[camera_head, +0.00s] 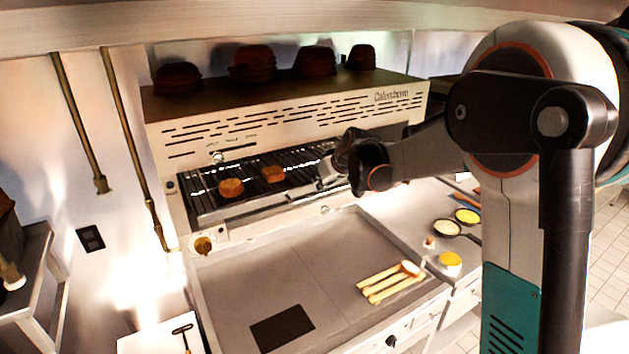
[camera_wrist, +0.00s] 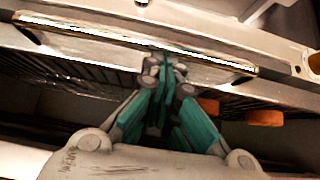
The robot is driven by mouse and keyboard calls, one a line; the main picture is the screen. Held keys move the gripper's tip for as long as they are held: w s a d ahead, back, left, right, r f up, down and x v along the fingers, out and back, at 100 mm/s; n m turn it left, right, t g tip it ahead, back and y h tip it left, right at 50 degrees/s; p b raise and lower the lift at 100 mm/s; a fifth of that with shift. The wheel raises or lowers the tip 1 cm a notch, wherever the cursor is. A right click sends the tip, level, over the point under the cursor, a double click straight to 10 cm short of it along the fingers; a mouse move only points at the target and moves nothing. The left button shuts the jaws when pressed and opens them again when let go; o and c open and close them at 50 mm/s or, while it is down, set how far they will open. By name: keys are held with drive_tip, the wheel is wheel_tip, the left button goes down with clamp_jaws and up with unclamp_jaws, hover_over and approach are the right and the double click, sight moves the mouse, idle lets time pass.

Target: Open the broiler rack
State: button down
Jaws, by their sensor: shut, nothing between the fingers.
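The broiler (camera_head: 290,125) is a cream, slotted unit above the griddle. How far out the rack sits is hard to tell. My gripper (camera_head: 322,184) is at the right part of the rack's front, partly hidden by my wrist. In the wrist view my gripper (camera_wrist: 163,62) has its teal fingers together and empty. Its tips are at a long metal front bar (camera_wrist: 90,36); whether they touch it I cannot tell. Rack bars (camera_wrist: 60,72) show behind.
A flat griddle (camera_head: 270,270) lies below, with pale sticks (camera_head: 388,282) and a dark plate (camera_head: 283,328) on it. Small pans (camera_head: 447,227) stand at its right. Stacked dark bowls (camera_head: 252,63) sit on top of the broiler. A knob (camera_head: 203,246) is at the front left.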

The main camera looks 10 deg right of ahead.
drive_tip(key=s+d+b, duration=0.1)
drive_tip(key=s+d, duration=0.1)
drive_tip(key=s, duration=0.6)
drive_tip(key=s+d+b, duration=0.1)
drive_tip(key=s+d, duration=0.2)
drive_tip(key=s, duration=0.5)
drive_tip(key=shift+s+d, duration=0.15)
drive_tip(key=shift+s, duration=0.05)
drive_tip(key=shift+r, duration=0.1)
